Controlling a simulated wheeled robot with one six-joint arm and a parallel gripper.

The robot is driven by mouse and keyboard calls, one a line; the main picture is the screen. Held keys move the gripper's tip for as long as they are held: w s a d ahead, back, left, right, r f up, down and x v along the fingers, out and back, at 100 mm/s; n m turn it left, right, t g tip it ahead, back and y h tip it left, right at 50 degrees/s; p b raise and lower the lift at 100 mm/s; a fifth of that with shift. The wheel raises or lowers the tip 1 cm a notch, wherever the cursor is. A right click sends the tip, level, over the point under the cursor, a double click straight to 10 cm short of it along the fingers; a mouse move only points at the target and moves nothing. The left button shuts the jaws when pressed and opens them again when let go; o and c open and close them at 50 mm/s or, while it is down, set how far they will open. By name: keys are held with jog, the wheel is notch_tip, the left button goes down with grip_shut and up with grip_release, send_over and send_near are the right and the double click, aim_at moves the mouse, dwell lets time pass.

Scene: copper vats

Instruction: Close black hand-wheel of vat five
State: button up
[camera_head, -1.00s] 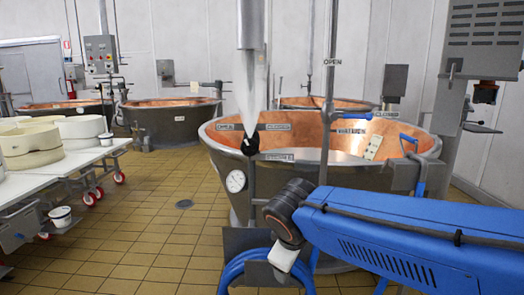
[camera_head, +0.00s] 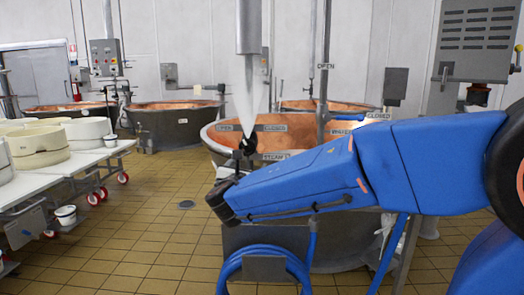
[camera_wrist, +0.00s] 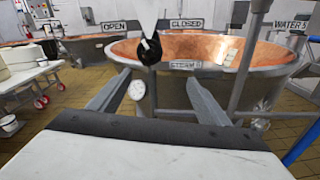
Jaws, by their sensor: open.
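The black hand-wheel (camera_wrist: 148,50) stands in front of the copper vat (camera_wrist: 255,58), between the OPEN and CLOSED signs and above a sign that seems to read STEAM 5. In the head view the wheel (camera_head: 247,145) shows just above the end of my blue arm. My gripper (camera_wrist: 162,92) shows in the wrist view with its two fingers spread wide and nothing between them. The wheel is beyond the fingertips, a little left of the middle between them, and not touched. In the head view the fingers are hidden or too small to tell.
A WATER 5 sign (camera_wrist: 291,25) hangs on a pipe at the right. A blue hose (camera_head: 262,258) is coiled low in front of the vat. A white table (camera_head: 75,160) with cheese moulds stands left. The tiled floor (camera_head: 140,225) between is clear.

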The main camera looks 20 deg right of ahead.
aim_at(247, 149)
jog(key=shift+n+t+y, duration=0.3)
jog(key=shift+n, duration=0.4)
jog(key=x, duration=0.6)
jog(key=a+x, duration=0.1)
jog(key=x, duration=1)
jog(key=shift+w+a+r, duration=0.3)
jog(key=shift+w+r, duration=0.05)
jog(key=shift+w, duration=0.25)
jog(key=shift+c, duration=0.4)
jog(key=c, duration=1)
